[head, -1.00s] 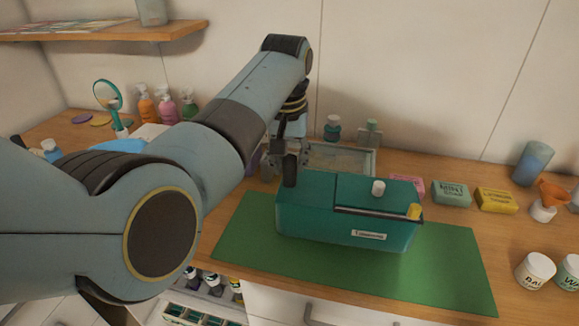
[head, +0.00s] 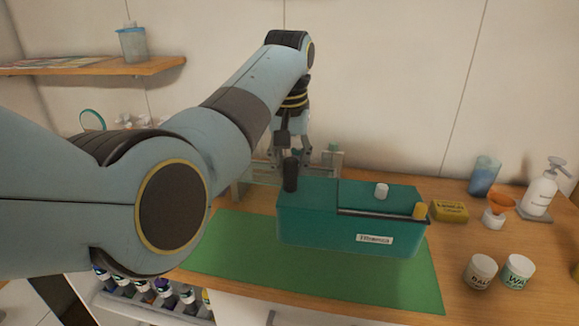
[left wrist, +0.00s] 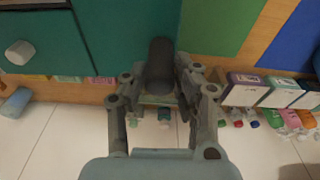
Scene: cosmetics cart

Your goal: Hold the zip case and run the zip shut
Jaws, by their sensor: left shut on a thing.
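The teal zip case (head: 325,230) is over the green mat (head: 235,260), toward its right side. A dark rail runs along its top, with a yellow piece (head: 420,211) at the right end and a white knob (head: 381,191) behind it. My left gripper (head: 291,160) is shut on the dark upright post (head: 290,178) at the case's left end. In the left wrist view the fingers close around this post (left wrist: 160,60), beside the teal case (left wrist: 110,30). I cannot tell whether the case rests on the mat or hangs just above it. My right gripper is not in view.
A yellow soap box (head: 450,212) is close right of the case. Two white jars (head: 480,273), an orange funnel (head: 501,203) and a pump bottle (head: 541,190) stand farther right. A tray (head: 260,174) is behind. The mat's left part is clear.

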